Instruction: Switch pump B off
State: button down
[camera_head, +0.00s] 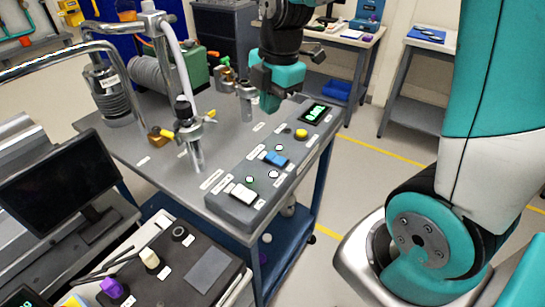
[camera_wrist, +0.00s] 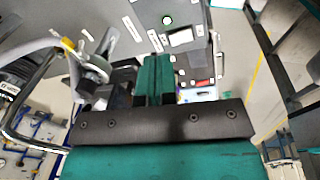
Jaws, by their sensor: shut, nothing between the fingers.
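A grey control box (camera_head: 262,170) lies along the right edge of the cart top. Small round lamps sit beside the switches; one lamp (camera_head: 249,180) looks greenish white. The labels are too small to read, so I cannot tell which switch is pump B's. My gripper (camera_head: 270,102) is shut and empty, pointing down above the far part of the cart top. In the wrist view, its teal fingers (camera_wrist: 154,78) are together, below a white switch (camera_wrist: 181,37).
A metal pipe fitting with a clear tube (camera_head: 188,128) stands left of the box. A small metal valve post (camera_head: 246,103) stands close to my gripper. A monitor (camera_head: 58,185) is at the front left.

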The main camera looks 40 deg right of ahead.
aim_at(276, 159)
jog(key=d, duration=0.1)
jog(key=w+d+f+n, duration=0.1)
jog(key=d+f+n, duration=0.1)
jog(key=shift+w+d, duration=0.1)
jog(key=shift+w, duration=0.2)
jog(key=shift+f, duration=0.1)
jog(key=f, duration=0.4)
jog(key=w+f, duration=0.1)
jog(key=f, duration=0.8)
jog(key=shift+w+a+f, duration=0.3)
jog(key=shift+a+f, duration=0.1)
jog(key=shift+d+h+p, duration=0.15)
jog(key=shift+h+p, duration=0.15)
jog(key=shift+p, duration=0.05)
jog(key=shift+f, duration=0.15)
jog(key=shift+a, duration=0.2)
jog(key=shift+d, duration=0.1)
jog(key=shift+s, duration=0.1)
jog(key=shift+s+d+r, duration=0.2)
jog(key=shift+s+d, duration=0.05)
jog(key=shift+s, duration=0.35)
